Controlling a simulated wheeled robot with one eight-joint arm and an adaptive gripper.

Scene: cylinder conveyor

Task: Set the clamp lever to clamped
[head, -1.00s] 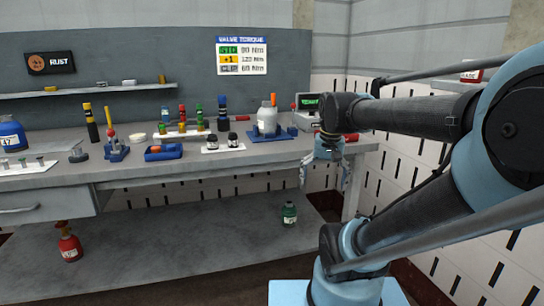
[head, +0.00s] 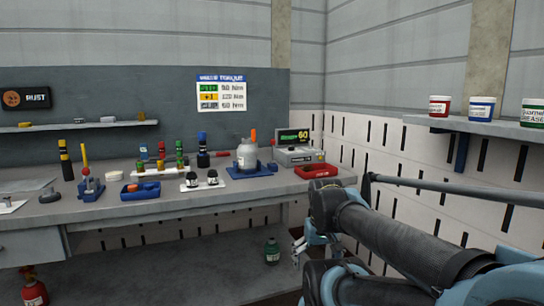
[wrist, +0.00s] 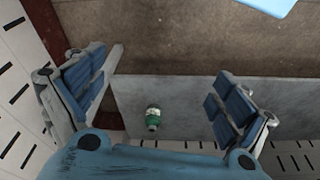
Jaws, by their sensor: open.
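A grey cylinder (head: 246,155) stands upright on a blue base plate (head: 268,169) on the workbench, with an upright orange handle (head: 253,135) beside its top. I cannot tell for sure whether this handle is the clamp lever. Further left, a blue fixture (head: 90,189) carries a thin upright stick with a yellow top. My gripper (wrist: 160,95) is open and empty, its blue-padded fingers wide apart in the wrist view. In the head view it hangs low by the bench's right end, partly hidden by my arm.
A device with a lit display (head: 293,138) and a red tray (head: 316,171) are at the bench's right end. A green bottle (head: 272,252) stands on the lower shelf and shows in the wrist view (wrist: 152,118). A wall shelf (head: 470,125) at right holds several tubs.

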